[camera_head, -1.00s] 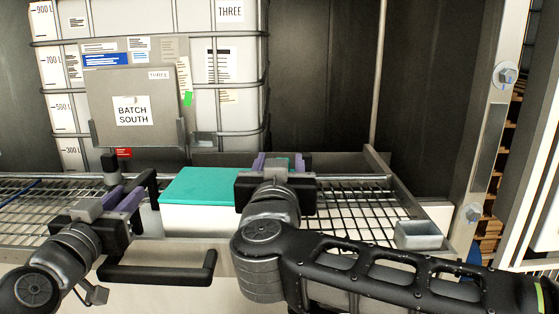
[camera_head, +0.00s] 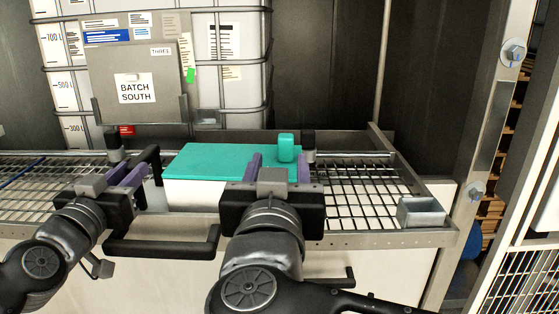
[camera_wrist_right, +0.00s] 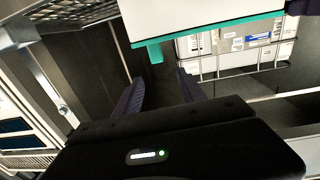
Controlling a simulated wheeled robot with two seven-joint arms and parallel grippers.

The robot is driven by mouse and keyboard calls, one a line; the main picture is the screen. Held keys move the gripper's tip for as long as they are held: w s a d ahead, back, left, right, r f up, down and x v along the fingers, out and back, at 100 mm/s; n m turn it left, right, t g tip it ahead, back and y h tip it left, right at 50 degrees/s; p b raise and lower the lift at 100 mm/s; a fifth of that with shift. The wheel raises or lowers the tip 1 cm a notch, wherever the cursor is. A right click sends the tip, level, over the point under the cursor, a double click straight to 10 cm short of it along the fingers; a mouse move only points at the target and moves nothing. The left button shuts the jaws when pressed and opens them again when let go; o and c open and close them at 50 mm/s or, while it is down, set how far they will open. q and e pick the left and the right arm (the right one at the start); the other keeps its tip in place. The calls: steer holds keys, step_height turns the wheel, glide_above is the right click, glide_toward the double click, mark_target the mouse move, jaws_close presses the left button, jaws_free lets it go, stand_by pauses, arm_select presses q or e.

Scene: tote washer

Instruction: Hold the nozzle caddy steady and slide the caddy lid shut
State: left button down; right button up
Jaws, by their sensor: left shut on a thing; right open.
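The nozzle caddy (camera_head: 195,195) is a white box on the wire rack, with a flat teal lid (camera_head: 225,160) over the part that shows. A teal knob (camera_head: 286,147) stands up near the lid's right end. My left gripper (camera_head: 135,175) is at the caddy's left end, shut on what looks like its black handle (camera_head: 151,165); the exact contact is hard to see. My right gripper (camera_head: 276,162) is open and empty in front of the knob, hiding the caddy's right front. In the right wrist view the knob (camera_wrist_right: 155,52) lies beyond the open fingers (camera_wrist_right: 160,88).
A large caged tank (camera_head: 235,90) with a "BATCH SOUTH" sign (camera_head: 135,90) stands behind. The wire rack (camera_head: 360,185) is clear right of the caddy, up to a small grey tray (camera_head: 420,212). A black bar (camera_head: 165,249) sticks out below my left gripper.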

stand_by(0.9)
arm_select(q)
steer(key=c, duration=1.1)
jaws_free()
steer(key=shift+w+r, duration=0.1)
steer(key=shift+r, duration=0.05)
steer(key=s, duration=1.2)
steer(key=shift+a, duration=0.3)
steer(key=o, duration=0.5)
steer(key=shift+c, duration=0.2)
